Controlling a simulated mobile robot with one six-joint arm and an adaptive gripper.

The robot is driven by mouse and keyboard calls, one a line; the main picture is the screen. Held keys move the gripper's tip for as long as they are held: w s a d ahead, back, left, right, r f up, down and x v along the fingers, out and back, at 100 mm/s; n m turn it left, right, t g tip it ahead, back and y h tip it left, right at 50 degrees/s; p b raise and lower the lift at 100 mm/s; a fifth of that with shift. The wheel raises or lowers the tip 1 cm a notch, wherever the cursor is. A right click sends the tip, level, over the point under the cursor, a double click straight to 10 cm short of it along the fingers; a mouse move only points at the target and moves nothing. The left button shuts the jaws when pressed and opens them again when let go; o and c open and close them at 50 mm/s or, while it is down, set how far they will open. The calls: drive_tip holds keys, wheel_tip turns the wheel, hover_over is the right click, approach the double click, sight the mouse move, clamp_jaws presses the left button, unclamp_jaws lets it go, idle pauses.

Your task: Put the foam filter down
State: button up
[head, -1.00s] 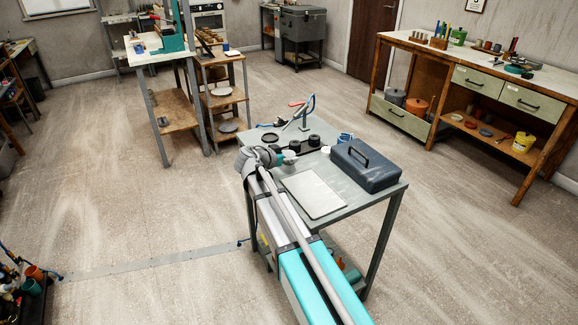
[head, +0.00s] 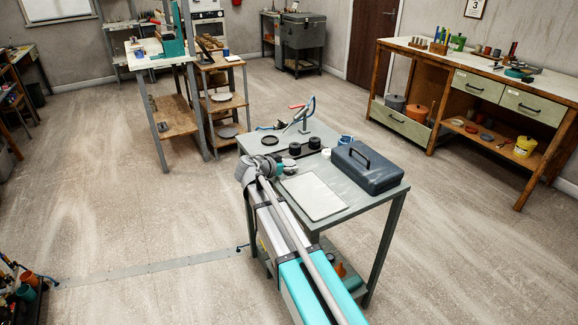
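My arm reaches up from the bottom of the head view to the near left edge of the grey metal table (head: 375,197). My gripper (head: 289,164) is small and partly hidden at the arm's end, low over the tabletop, left of a pale flat sheet (head: 313,196). I cannot tell whether its fingers are open or shut. I cannot pick out the foam filter for sure. Two black round pieces (head: 315,142) stand just beyond the gripper, and a flat black disc (head: 270,140) lies at the table's far left.
A dark blue toolbox (head: 366,167) fills the table's right side. A clamp with a red handle (head: 301,115) stands at the far edge, with a blue cup (head: 346,140) to its right. The pale sheet's top is bare. A workbench (head: 480,62) stands at the back right.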

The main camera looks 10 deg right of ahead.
drive_tip(key=shift+o, duration=0.7)
drive_tip(key=shift+r, duration=0.25)
drive_tip(key=p+v, duration=0.5)
drive_tip(key=v, duration=0.7)
drive_tip(key=shift+o, duration=0.3)
